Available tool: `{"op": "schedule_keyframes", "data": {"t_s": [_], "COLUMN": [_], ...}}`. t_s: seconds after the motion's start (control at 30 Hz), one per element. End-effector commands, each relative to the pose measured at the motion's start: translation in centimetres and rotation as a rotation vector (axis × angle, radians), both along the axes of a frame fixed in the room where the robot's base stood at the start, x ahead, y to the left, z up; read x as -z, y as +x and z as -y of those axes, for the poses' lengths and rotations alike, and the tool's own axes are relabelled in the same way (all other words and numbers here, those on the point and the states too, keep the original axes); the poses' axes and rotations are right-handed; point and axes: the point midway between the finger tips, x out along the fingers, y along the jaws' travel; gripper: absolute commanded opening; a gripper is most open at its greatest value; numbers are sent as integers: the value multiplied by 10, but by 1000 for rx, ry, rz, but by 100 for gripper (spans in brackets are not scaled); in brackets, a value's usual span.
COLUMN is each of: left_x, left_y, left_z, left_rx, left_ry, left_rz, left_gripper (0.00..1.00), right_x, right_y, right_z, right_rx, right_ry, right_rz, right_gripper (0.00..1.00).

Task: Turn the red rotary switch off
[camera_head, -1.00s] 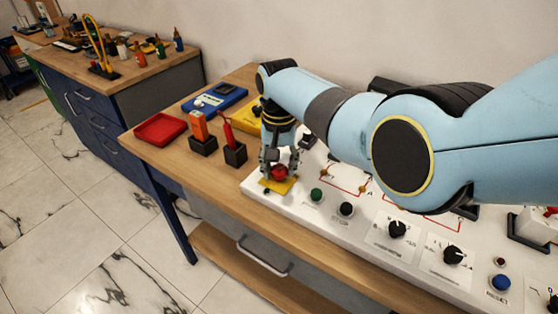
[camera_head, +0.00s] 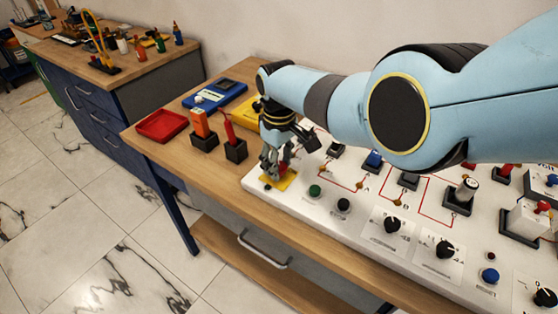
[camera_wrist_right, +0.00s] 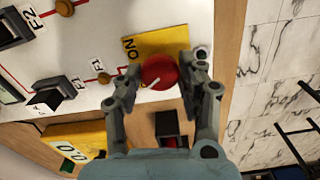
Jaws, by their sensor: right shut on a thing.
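The red rotary switch (camera_wrist_right: 158,72) is a round red knob with a pale pointer line, on a yellow plate (camera_wrist_right: 128,48) marked ON. In the head view the knob (camera_head: 283,168) is mostly hidden by my right gripper, and its yellow plate (camera_head: 288,182) shows at the left end of the white panel. My right gripper (camera_wrist_right: 160,75) is shut on the red knob, with one finger on each side of it. It also shows in the head view (camera_head: 275,168). My left gripper is not in view.
The white panel (camera_head: 262,200) carries a green button (camera_head: 315,190), a black button (camera_head: 344,205) and black knobs (camera_head: 391,225) to the right. A red tray (camera_head: 161,127) and two black holders (camera_head: 236,151) stand left on the wooden table. Clear floor lies at lower left.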

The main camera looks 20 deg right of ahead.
Motion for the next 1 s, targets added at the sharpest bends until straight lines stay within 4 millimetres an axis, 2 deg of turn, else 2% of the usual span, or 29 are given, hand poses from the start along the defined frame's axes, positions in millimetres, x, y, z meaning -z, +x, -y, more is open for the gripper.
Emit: {"op": "schedule_keyframes", "data": {"t_s": [0.4, 0.9, 0.93, 1.0], "left_x": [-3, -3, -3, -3], "left_y": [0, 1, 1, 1], "left_z": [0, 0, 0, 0], "left_rx": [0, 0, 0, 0], "left_ry": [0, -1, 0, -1], "left_rz": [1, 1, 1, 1], "left_gripper": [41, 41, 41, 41], "right_x": [0, 0, 0, 0], "right_y": [0, 0, 0, 0], "right_z": [0, -1, -1, -1], "right_rx": [-167, -185, -185, -185], "right_ry": [1, 1, 1, 1], "right_rz": [2, 2, 2, 2], "right_gripper": [7, 7, 40, 49]}}
